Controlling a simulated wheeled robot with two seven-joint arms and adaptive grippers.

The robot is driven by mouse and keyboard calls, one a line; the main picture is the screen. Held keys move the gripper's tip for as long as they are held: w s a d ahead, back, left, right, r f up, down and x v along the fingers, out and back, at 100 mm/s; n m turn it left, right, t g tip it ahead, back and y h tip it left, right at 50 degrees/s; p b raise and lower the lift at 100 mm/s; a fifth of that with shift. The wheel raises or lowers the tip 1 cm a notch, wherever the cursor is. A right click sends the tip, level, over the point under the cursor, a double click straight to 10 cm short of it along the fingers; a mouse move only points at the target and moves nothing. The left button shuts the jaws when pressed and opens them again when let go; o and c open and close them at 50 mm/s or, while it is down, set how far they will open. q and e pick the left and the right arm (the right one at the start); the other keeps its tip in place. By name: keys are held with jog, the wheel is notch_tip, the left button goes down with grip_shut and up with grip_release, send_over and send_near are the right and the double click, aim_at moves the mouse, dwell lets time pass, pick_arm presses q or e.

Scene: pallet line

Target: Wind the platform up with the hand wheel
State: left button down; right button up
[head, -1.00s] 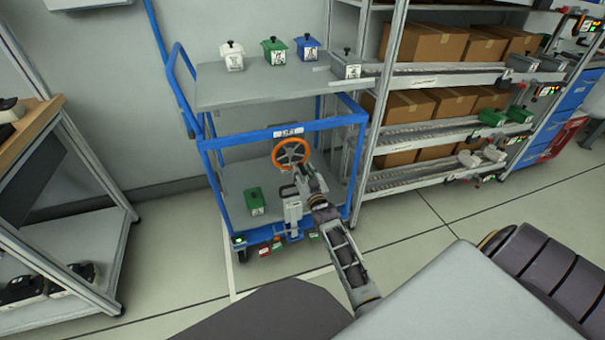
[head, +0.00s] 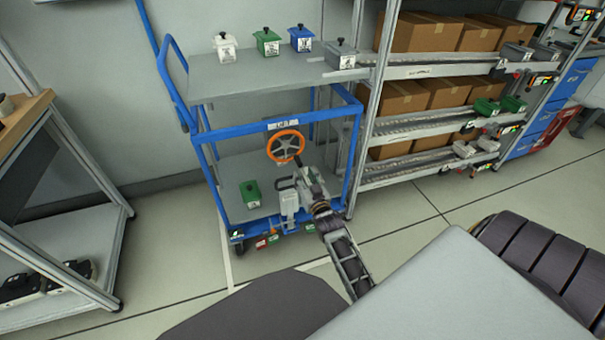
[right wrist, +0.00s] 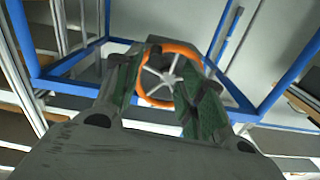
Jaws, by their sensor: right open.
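The orange hand wheel (head: 285,146) is on the front of a blue-framed cart, below its grey upper platform (head: 270,78). My right gripper (head: 301,170) is at the wheel's lower right side in the head view. In the right wrist view, the open fingers of the right gripper (right wrist: 163,66) point at the wheel (right wrist: 188,50), whose rim and pale spokes show between and beyond the fingertips. I cannot tell whether a finger touches the rim. My left gripper is not in view.
White, green, blue and grey lidded pots stand on the platform; a green pot (head: 251,193) is on the lower deck. A rack with cardboard boxes (head: 418,33) stands close on the right. A metal-framed bench (head: 75,150) is at left. Open floor lies between bench and cart.

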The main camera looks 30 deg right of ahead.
jog(key=shift+s+a, duration=0.1)
jog(key=shift+s, duration=0.3)
dwell(0.4)
